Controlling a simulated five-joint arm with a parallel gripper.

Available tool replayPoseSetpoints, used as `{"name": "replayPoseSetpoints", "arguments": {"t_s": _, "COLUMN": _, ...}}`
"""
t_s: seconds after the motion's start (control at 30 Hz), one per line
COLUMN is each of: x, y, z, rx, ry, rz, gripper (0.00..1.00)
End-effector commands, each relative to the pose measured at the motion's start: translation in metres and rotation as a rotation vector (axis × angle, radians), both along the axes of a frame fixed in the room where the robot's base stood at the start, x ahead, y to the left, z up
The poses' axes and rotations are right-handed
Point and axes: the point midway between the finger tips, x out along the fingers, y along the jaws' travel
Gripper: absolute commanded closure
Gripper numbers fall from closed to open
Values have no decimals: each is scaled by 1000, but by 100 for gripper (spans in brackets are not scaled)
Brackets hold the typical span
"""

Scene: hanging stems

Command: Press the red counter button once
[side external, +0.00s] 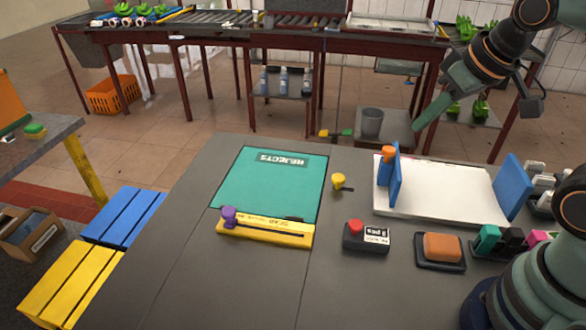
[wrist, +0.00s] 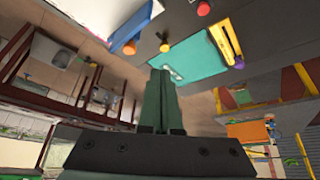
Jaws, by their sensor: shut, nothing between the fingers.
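The red counter button (side external: 355,226) sits on a dark box with a white "2 PCS" label, on the grey table right of the yellow ruler. My gripper (side external: 420,138) is high at the upper right in the side view, behind the white board and well away from the button. Its green fingers (wrist: 160,72) are closed together and empty in the wrist view.
A green "REJECTS" mat (side external: 265,190) and yellow ruler (side external: 265,232) with a purple knob (side external: 229,216) lie left of the button. A yellow knob (side external: 338,180) stands behind it. A white board (side external: 440,195) with blue uprights and an orange block (side external: 442,247) are to the right.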

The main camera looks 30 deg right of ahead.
Motion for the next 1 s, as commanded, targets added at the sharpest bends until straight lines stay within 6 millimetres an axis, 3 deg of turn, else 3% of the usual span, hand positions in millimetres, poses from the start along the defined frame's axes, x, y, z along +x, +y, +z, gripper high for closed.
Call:
{"name": "replayPoseSetpoints", "arguments": {"t_s": 0.53, "x": 2, "y": 4, "z": -2, "rx": -17, "ry": 52, "rz": 49, "gripper": 100}}
{"name": "replayPoseSetpoints", "arguments": {"t_s": 1.0, "x": 19, "y": 36, "z": -21, "rx": -119, "ry": 434, "rz": 450, "gripper": 100}}
